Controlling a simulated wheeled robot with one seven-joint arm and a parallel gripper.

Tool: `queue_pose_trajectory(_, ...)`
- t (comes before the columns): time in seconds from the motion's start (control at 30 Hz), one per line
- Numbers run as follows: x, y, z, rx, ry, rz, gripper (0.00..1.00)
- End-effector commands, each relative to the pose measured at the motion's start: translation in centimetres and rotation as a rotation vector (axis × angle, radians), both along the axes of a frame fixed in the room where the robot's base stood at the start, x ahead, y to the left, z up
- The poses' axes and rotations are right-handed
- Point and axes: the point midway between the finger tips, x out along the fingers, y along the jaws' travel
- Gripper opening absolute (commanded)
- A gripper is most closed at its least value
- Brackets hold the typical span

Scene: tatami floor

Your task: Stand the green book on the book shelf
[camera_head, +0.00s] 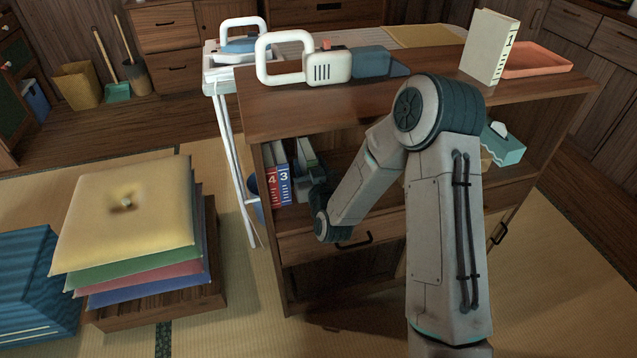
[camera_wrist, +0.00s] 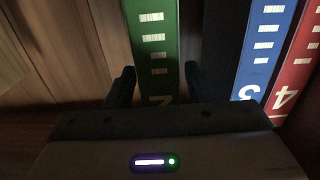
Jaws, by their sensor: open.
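The green book (camera_wrist: 155,45) stands upright in the wrist view, its spine with white marks and a partly hidden "2" facing me. My gripper (camera_wrist: 154,85) is open, with one finger on each side of the lower part of the spine. I cannot tell whether the fingers touch it. The book shelf (camera_head: 325,165) is the open compartment of the wooden cabinet in the head view. My gripper reaches into its left part there, and the green book is hard to make out in that view.
A blue book (camera_wrist: 262,50) and a red book (camera_wrist: 300,65) marked "4" stand beside the green book, across a dark gap. The cabinet top (camera_head: 300,105) above my forearm holds a white book (camera_head: 488,48) and a red tray (camera_head: 540,62). Stacked cushions (camera_head: 125,215) stand at left.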

Motion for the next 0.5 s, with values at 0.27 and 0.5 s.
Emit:
queue_pose_trajectory(0.27, -5.9, -1.6, 0.2, 0.0, -0.002, 0.002, 0.49)
queue_pose_trajectory(0.5, -9.0, -2.5, 0.3, 0.001, -0.006, 0.002, 0.49)
